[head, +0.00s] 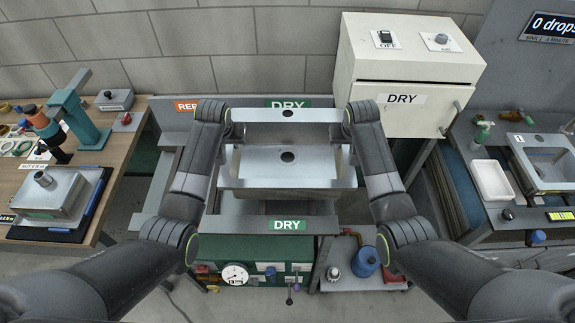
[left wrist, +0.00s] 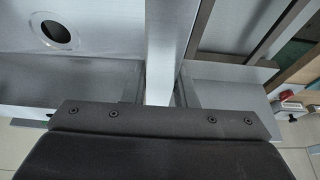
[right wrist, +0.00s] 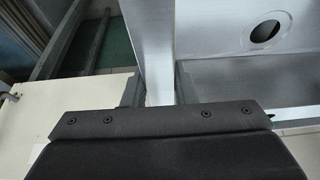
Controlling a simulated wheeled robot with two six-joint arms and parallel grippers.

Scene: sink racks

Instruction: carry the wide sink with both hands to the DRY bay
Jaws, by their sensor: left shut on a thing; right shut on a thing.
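The wide sink (head: 278,183) is a grey steel basin with a round drain and a back ledge with a small hole. It looks level, between my two arms. My left gripper (head: 232,130) is shut on its left rim, which shows between the fingers in the left wrist view (left wrist: 163,50). My right gripper (head: 345,130) is shut on its right rim, also seen in the right wrist view (right wrist: 158,50). The DRY bay has a green front label (head: 287,225) and a back label (head: 288,103). The sink is over this bay; I cannot tell whether it touches the supports.
A cream cabinet (head: 412,70), also labelled DRY, stands close at the back right. An orange-labelled bay (head: 186,106) is at the back left. A wooden bench (head: 115,165) stands left with a small sink (head: 50,195). Another sink (head: 545,160) and a white tray (head: 492,180) are right.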

